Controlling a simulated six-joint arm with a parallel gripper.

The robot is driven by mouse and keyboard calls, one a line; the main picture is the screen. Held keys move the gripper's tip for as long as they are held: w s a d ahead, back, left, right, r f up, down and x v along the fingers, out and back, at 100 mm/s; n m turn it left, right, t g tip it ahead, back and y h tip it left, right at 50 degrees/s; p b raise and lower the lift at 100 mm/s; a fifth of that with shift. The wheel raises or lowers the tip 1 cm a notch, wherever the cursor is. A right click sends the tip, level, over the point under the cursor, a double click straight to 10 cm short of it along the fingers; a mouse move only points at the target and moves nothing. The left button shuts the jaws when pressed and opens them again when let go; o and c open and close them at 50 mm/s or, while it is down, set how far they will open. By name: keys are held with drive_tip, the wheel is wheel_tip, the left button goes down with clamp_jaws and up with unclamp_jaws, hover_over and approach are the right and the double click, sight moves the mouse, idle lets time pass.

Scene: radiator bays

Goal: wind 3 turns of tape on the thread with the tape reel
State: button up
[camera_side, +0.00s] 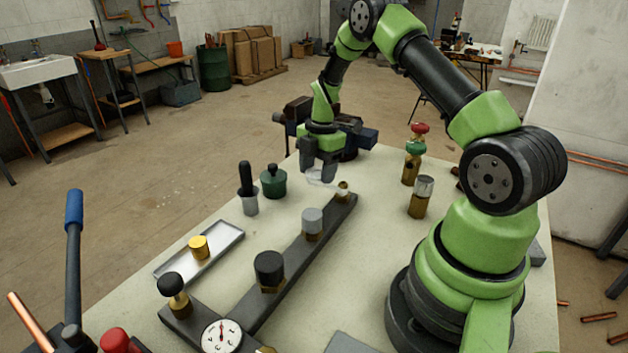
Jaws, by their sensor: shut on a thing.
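My gripper (318,170) is above the far end of the bench, pointing down, and is shut on the white tape reel (316,181). The reel is small and pale, and the fingers partly hide it. The brass thread (342,189) stands upright at the far end of the dark bar. The reel is just left of the thread and close to it. I cannot tell whether they touch or whether any tape is on the thread.
The dark bar (325,222) carries a grey cap (312,222), a black cap (269,267) and a gauge (222,336). A metal tray (213,262) holds a brass piece (199,248). A green pot (273,181) stands left; brass valves (412,160) stand right. A vise (355,135) is behind.

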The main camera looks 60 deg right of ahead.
drive_tip(key=s+d, duration=0.4)
drive_tip(key=d, duration=0.1)
drive_tip(key=shift+s+d, duration=0.25)
drive_tip(key=s, duration=0.4)
drive_tip(key=s+a, duration=0.1)
drive_tip(key=s, duration=0.1)
drive_tip(key=shift+s, duration=0.3)
wheel_tip(320, 180, up, 8)
drive_tip(key=shift+s+a+r, duration=0.15)
drive_tip(key=shift+r, duration=0.1)
